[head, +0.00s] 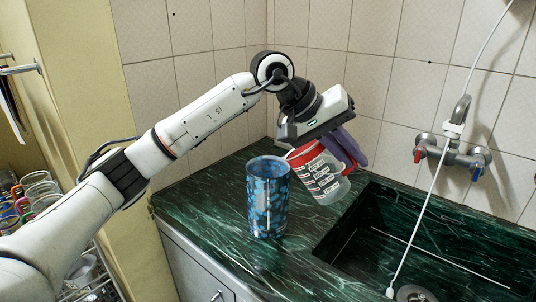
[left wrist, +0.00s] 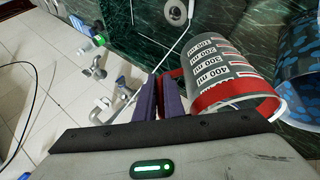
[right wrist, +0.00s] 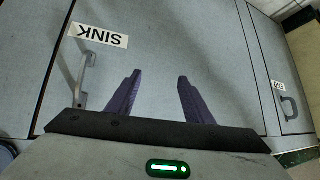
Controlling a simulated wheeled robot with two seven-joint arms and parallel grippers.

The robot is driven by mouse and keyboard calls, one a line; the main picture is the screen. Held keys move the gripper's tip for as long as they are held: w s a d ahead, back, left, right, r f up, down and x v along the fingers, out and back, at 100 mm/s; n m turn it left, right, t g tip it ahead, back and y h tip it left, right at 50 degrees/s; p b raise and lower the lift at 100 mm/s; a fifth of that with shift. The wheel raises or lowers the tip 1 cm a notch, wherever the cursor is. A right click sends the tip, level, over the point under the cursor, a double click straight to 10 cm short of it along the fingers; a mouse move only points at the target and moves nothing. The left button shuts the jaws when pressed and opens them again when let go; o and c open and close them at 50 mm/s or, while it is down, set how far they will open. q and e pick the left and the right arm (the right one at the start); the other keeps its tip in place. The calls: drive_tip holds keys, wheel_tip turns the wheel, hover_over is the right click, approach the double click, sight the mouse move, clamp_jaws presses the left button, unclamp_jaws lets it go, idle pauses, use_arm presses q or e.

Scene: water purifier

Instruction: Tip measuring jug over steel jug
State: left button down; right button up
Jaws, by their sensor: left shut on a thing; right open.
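The measuring jug (head: 322,180) is clear with red bands and white volume labels. My left gripper (head: 346,148) is shut on its red handle and holds it above the counter, right of the steel jug. The measuring jug is tilted, its red rim end up and to the left. The steel jug (head: 267,200), with a blue mottled surface, stands upright on the counter. The left wrist view shows the measuring jug (left wrist: 226,75) beside the purple fingers, with the steel jug (left wrist: 300,75) at the right edge. My right gripper (right wrist: 160,76) is open and empty before grey cabinet doors.
The green marble counter (head: 205,205) has a sunken sink (head: 400,235) at right. A wall tap (head: 455,155) and a thin white hose (head: 432,185) stand over it. A rack with glasses (head: 35,190) is at far left. A cabinet handle (right wrist: 84,80) shows in the right wrist view.

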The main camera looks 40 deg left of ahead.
use_arm(q)
drive_tip(key=d+f+y, duration=0.2)
drive_tip(key=f+y, duration=0.1)
drive_tip(key=f, duration=0.2)
drive_tip(key=w+d+f+m+g+y+p, duration=0.1)
drive_tip(key=d+f+y, duration=0.2)
drive_tip(key=f, duration=0.3)
drive_tip(key=shift+d+f+m+g+y, duration=0.15)
drive_tip(key=shift+f+m+g+y, duration=0.15)
drive_tip(key=shift+y, duration=0.3)
